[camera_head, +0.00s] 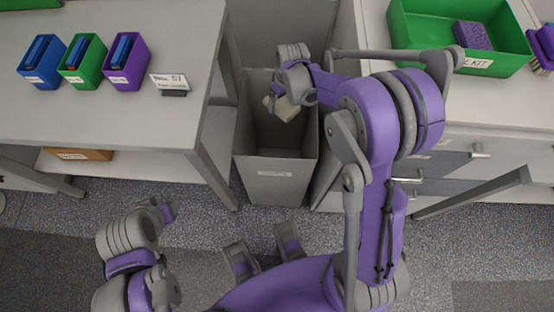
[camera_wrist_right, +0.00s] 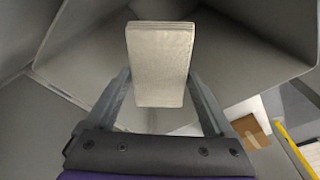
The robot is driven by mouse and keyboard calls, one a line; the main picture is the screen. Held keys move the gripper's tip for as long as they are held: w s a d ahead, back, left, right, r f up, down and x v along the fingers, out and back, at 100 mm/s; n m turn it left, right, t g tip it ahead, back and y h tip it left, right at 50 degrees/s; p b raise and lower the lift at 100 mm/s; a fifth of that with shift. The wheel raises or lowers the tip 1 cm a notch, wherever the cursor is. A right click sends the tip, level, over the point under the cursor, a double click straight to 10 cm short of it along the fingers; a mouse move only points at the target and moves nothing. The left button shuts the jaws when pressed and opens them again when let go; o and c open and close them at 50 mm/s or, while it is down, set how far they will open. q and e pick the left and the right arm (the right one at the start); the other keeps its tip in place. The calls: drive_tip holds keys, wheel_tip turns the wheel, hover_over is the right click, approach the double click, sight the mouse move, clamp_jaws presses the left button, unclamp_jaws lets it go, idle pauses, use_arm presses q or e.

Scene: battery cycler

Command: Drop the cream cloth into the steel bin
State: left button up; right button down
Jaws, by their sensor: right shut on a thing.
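The cream cloth (camera_head: 285,108) is a small folded pad. It also shows in the right wrist view (camera_wrist_right: 160,62), upright between the two fingers. My right gripper (camera_head: 287,97) is shut on it and holds it over the opening of the steel bin (camera_head: 275,180). The cloth hangs at about rim height or a little inside; the exact depth is hard to tell. The bin is a tall grey box with a pale label on its front, and its grey walls fill much of the right wrist view.
The bin stands between a left table (camera_head: 130,125) with blue, green and purple holders (camera_head: 126,62) and a right counter (camera_head: 500,105) with a green tray (camera_head: 420,35). A brown box (camera_head: 78,154) lies on the left table's lower shelf. Bare floor lies in front.

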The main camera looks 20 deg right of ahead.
drive_tip(key=shift+f, duration=0.35)
unclamp_jaws()
drive_tip(key=shift+r, duration=0.1)
wheel_tip(320, 180, up, 11)
drive_tip(key=s+p, duration=0.1)
drive_tip(key=shift+s+d+f, duration=0.2)
drive_tip(key=shift+s+d, duration=0.05)
